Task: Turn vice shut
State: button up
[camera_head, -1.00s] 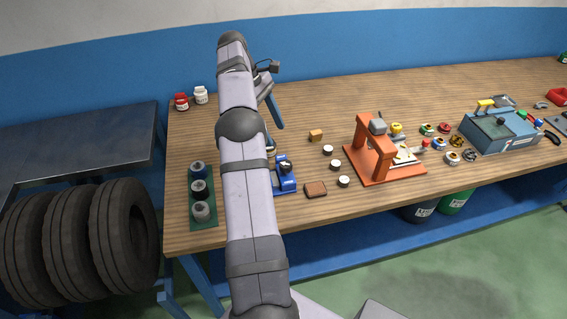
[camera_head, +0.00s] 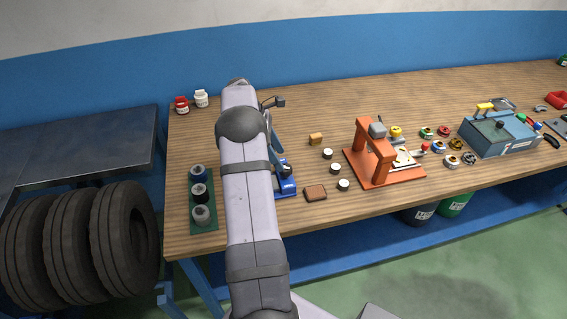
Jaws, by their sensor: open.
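The blue vice (camera_head: 286,184) stands on the wooden bench, just right of my arm. Its left part is hidden behind my arm, and I cannot make out its handle or how far its jaws are apart. My gripper (camera_head: 275,146) is mostly hidden by my arm. One blue-grey finger shows, pointing down just above and behind the vice. The gripper is open, and I see nothing held in it. I cannot tell whether the finger touches the vice.
A green tray (camera_head: 190,222) with several dark round parts lies left of my arm. The back of the bench is mostly clear.

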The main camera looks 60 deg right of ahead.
aim_at(286, 167)
jog(key=shift+p+x, duration=0.85)
jog(key=shift+x, duration=1.65)
jog(key=c, duration=1.1)
jog(key=shift+o, duration=0.2)
jog(key=shift+d+m, duration=0.1)
jog(key=shift+m, duration=0.3)
jog(key=shift+f+m+y+b, duration=0.1)
jog(key=shift+m+y+b, duration=0.3)
jog(key=shift+m+b, duration=0.3)
jog(key=shift+d+m+g+y+b, duration=0.15)
jog(key=shift+m+y, duration=0.15)
jog(key=shift+m, duration=0.55)
jog(key=shift+m+g+y+b, duration=0.15)
jog(key=shift+m+y, duration=0.15)
jog(key=shift+m, duration=0.85)
